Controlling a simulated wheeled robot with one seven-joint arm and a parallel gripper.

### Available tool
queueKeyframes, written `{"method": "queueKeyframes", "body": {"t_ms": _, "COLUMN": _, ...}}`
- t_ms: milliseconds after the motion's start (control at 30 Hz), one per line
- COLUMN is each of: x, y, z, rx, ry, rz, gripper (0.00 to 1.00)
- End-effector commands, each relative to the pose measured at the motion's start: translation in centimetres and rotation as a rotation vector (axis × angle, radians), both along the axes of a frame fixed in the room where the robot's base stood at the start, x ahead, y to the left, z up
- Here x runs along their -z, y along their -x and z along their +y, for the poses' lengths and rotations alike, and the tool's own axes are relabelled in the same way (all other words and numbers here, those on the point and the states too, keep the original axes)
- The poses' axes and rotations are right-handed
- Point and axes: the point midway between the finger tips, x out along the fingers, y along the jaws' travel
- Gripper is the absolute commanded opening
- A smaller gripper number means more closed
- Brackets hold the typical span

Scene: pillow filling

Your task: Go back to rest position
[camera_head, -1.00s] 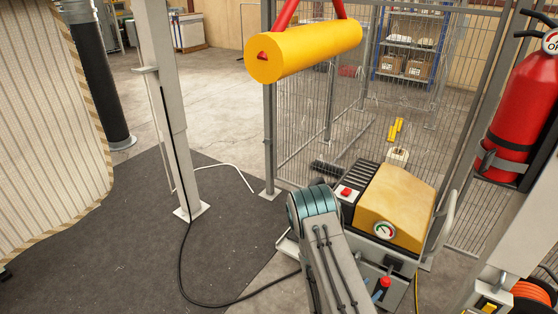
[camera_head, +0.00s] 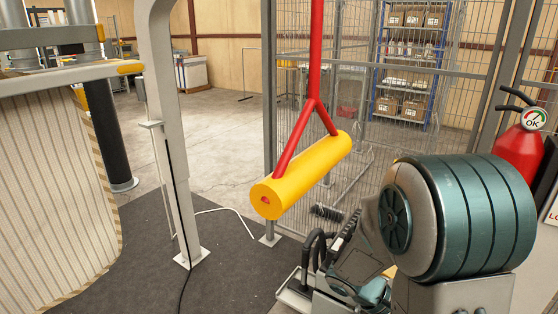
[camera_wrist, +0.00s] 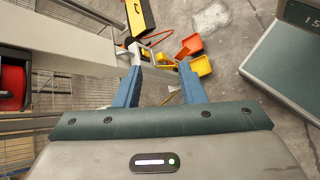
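My gripper (camera_wrist: 162,62) shows in the wrist view. Its two blue fingers stand apart with a gap between the tips, and nothing is held between them. Behind the gap, the concrete floor, yellow pieces and an orange-red bin (camera_wrist: 191,45) show farther off. In the head view my own grey and teal arm fills the lower right, folded with a large joint close to the camera. The gripper itself does not show in the head view.
A yellow roller (camera_head: 305,172) hangs from a red forked bar (camera_head: 315,60) left of my arm. A white post (camera_head: 182,170) stands left. A red fire extinguisher (camera_head: 515,155) is at the right, mesh fencing (camera_head: 300,100) behind. The wrist view shows a grey scale-like platform (camera_wrist: 290,75).

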Motion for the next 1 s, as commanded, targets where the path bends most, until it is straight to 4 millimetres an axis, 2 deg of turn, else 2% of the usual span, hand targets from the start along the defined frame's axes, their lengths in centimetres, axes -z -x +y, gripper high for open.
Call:
{"method": "queueKeyframes", "body": {"t_ms": 33, "x": -1.8, "y": 0.7, "z": 0.7, "rx": 0.045, "ry": -0.052, "rz": -0.052, "gripper": 0.36}}
{"method": "queueKeyframes", "body": {"t_ms": 300, "x": -7.2, "y": 3.3, "z": 5.5, "rx": 0.25, "ry": -0.354, "rz": -0.309, "gripper": 0.36}}
{"method": "queueKeyframes", "body": {"t_ms": 600, "x": -13.7, "y": 4.4, "z": 11.3, "rx": 0.392, "ry": -0.689, "rz": -0.601, "gripper": 0.36}}
{"method": "queueKeyframes", "body": {"t_ms": 800, "x": -16.1, "y": 4.6, "z": 13.3, "rx": 0.429, "ry": -0.811, "rz": -0.706, "gripper": 0.36}}
{"method": "queueKeyframes", "body": {"t_ms": 1000, "x": -16.4, "y": 4.7, "z": 13.6, "rx": 0.435, "ry": -0.832, "rz": -0.722, "gripper": 0.36}}
